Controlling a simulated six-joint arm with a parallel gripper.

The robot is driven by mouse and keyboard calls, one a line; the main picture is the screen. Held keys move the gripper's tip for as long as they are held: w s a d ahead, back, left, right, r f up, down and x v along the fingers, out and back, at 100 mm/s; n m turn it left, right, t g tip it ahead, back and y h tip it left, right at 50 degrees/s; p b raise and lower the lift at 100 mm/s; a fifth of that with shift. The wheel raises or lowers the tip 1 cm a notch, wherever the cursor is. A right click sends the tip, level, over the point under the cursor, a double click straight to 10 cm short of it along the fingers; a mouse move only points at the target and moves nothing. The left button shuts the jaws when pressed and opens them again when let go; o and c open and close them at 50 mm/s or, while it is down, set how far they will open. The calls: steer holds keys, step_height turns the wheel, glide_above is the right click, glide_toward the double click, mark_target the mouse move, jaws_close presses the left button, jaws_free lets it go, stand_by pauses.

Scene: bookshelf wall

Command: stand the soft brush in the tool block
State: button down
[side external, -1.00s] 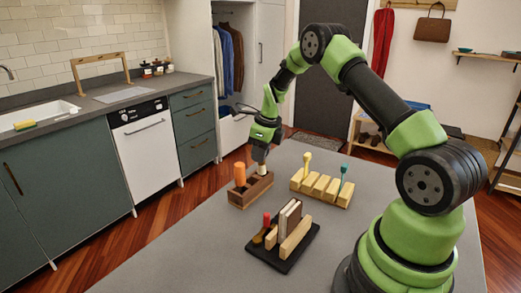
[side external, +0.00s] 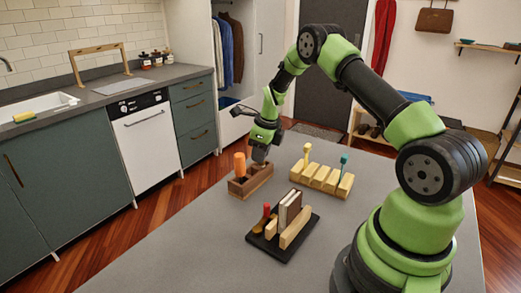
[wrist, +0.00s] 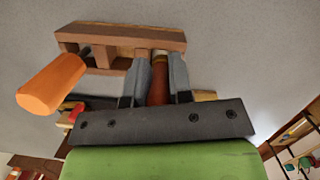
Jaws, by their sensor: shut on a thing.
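The tool block is a dark brown wooden block with openings (side external: 238,190); it lies across the top of the wrist view (wrist: 120,36). My gripper (side external: 260,160) is over the block's right part, pointing down. In the wrist view my gripper (wrist: 160,75) is shut on the soft brush (wrist: 158,88), by its reddish-brown handle. A paler band shows beyond the handle, and the brush's far end is lost against or inside the block's right section. I cannot tell how deep it sits. The fingers mostly hide the brush in the side view.
An orange-handled tool (side external: 240,164) stands in the block's left part, close to my gripper. A pale slotted rack (side external: 322,180) holding a yellow and a teal tool is to the right. A black base (side external: 283,240) with upright items is in front. The grey table's near left is clear.

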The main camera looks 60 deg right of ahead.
steer(key=shift+f, duration=0.1)
steer(key=c, duration=0.5)
jaws_free()
steer(key=shift+c, duration=0.2)
steer(key=shift+w+v, duration=0.25)
steer(key=shift+v, duration=0.9)
steer(key=shift+w+v, duration=0.25)
steer(key=shift+v, duration=0.9)
steer(key=shift+w+v, duration=0.2)
steer(key=shift+v, duration=0.95)
steer(key=shift+a, duration=0.15)
